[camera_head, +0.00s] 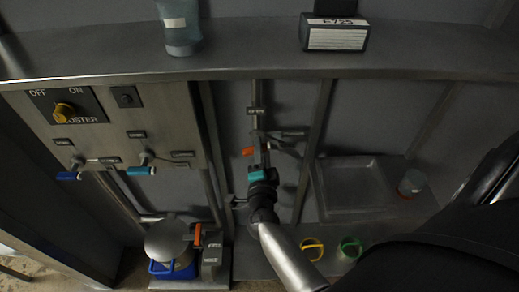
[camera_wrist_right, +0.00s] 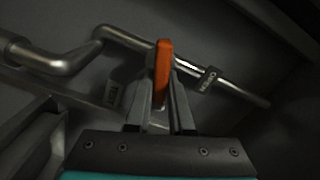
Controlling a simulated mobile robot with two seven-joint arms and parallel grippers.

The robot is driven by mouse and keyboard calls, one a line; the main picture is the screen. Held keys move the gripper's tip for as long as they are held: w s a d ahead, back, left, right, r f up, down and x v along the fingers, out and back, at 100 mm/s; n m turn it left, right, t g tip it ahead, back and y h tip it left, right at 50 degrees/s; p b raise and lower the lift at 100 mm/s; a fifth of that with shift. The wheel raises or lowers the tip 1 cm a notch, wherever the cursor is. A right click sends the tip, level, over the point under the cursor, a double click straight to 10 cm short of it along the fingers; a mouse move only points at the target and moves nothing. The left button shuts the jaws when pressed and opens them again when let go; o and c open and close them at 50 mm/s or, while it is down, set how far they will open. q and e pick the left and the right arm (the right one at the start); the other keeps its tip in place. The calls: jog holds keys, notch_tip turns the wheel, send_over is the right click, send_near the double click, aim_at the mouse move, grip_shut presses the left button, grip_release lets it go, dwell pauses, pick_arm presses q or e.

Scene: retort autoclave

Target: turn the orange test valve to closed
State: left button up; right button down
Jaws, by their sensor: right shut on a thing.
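The orange test valve handle (camera_head: 249,151) is on a thin pipe on the grey panel, at the middle of the head view. In the right wrist view the orange handle (camera_wrist_right: 164,62) stands upright in the picture, between my fingers, and crosses the pipe at an angle. My right gripper (camera_head: 264,158) is shut on this handle; it also shows in the right wrist view (camera_wrist_right: 167,108). The fingers hide the handle's lower part. My left gripper is not in view.
A control panel with a yellow knob (camera_head: 65,112) and blue-handled valves (camera_head: 141,171) is at the left. Another orange handle (camera_head: 198,236) sits low by a pump. A shelf (camera_head: 240,55) runs above with a bottle (camera_head: 181,28) and a dark box (camera_head: 335,33).

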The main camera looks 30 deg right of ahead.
jog(key=shift+f+m+b, duration=0.2)
jog(key=shift+m+b, duration=0.35)
jog(key=shift+m, duration=1.35)
jog(key=c, duration=0.8)
grip_release()
jog(key=v, duration=0.7)
jog(key=shift+s+a+p, duration=0.2)
jog(key=shift+s+p, duration=0.05)
jog(key=shift+p, duration=0.2)
